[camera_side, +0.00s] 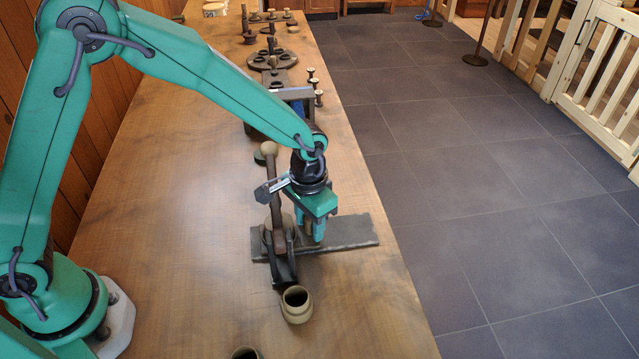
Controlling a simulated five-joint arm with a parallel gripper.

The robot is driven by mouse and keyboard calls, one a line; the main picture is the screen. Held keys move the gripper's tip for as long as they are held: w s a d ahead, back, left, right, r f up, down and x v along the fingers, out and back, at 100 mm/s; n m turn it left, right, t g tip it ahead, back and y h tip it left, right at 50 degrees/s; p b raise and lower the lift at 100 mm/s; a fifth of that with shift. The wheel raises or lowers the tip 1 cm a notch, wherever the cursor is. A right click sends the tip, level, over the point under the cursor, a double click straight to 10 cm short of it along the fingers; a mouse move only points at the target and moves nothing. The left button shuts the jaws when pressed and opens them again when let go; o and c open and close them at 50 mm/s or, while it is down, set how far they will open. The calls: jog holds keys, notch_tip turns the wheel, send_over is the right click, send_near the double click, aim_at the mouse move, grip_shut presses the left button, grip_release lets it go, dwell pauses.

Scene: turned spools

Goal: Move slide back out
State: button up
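A long dark grey flat piece (352,229), which looks like the slide or its track, lies across the right part of the wooden table. An upright lever (274,190) with a round tan knob (269,148) stands at its left end, on a dark base. My gripper (314,232) points down over the flat piece, just right of the lever. A small brownish part (308,226) shows by the fingers. I cannot tell whether the fingers hold it, and the gap between them is mostly hidden.
A tan hollow spool (296,304) stands on the table in front of the lever base. Another round rim (246,353) shows at the bottom edge. Behind, small spools (313,84), a blue-edged fixture (295,94) and a round dark plate (272,59) line the table. The table's left middle is clear.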

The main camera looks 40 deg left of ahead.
jog(key=c, duration=0.7)
jog(key=shift+w+d+r, duration=0.1)
jog(key=shift+w+d, duration=3.4)
jog(key=shift+w, duration=0.1)
jog(key=o, duration=0.7)
jog(key=shift+s+r, duration=0.1)
jog(key=shift+r, duration=3.3)
